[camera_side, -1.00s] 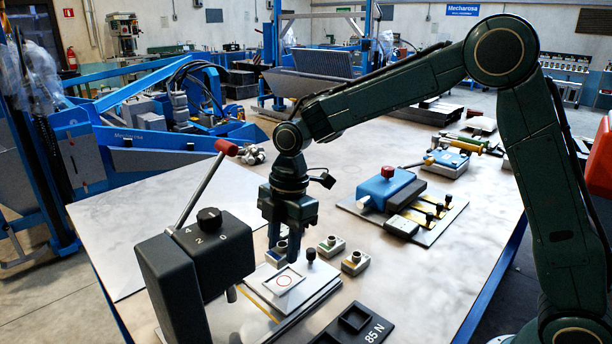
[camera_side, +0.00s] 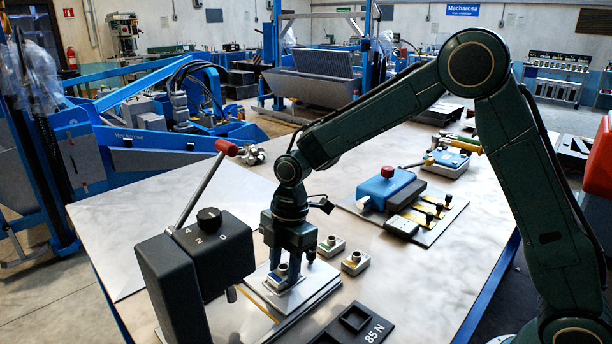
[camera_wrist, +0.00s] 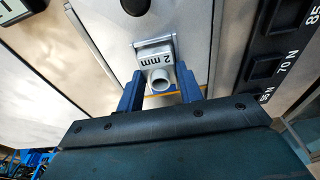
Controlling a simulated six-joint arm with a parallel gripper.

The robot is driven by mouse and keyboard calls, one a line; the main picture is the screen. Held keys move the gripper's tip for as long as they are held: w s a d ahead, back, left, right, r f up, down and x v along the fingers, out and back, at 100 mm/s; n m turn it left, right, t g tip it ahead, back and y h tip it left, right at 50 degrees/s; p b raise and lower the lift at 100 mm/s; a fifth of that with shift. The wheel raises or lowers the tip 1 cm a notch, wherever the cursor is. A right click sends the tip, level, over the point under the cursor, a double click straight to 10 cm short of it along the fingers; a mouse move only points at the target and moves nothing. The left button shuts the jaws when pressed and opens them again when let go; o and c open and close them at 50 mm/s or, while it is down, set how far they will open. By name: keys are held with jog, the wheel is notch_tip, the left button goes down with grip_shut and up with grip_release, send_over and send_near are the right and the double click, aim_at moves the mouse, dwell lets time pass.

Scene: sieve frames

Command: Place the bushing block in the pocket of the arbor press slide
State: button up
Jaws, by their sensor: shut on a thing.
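The grey bushing block marked "2 mm" (camera_wrist: 155,62) is between the two blue fingers of my gripper (camera_wrist: 160,88) in the wrist view, with its round bushing facing the camera. In the side view my gripper (camera_side: 283,270) is shut on this block (camera_side: 282,271), upright over the light arbor press slide (camera_side: 310,290). The slide also shows in the wrist view (camera_wrist: 192,35). The pocket is hidden under the block and fingers. I cannot tell whether the block touches the pocket floor.
The black arbor press (camera_side: 195,270) with its red-tipped lever stands close left of my gripper. Two more bushing blocks, one farther back (camera_side: 331,246) and one nearer (camera_side: 355,262), stand to the right. A black "85 N" tray (camera_side: 355,322) lies in front. A blue fixture (camera_side: 388,188) is behind right.

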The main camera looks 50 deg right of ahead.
jog(key=shift+f, duration=0.1)
jog(key=o, duration=1.2)
jog(key=shift+o, duration=0.2)
notch_tip(320, 180, up, 12)
jog(key=d, duration=0.1)
jog(key=shift+d, duration=0.4)
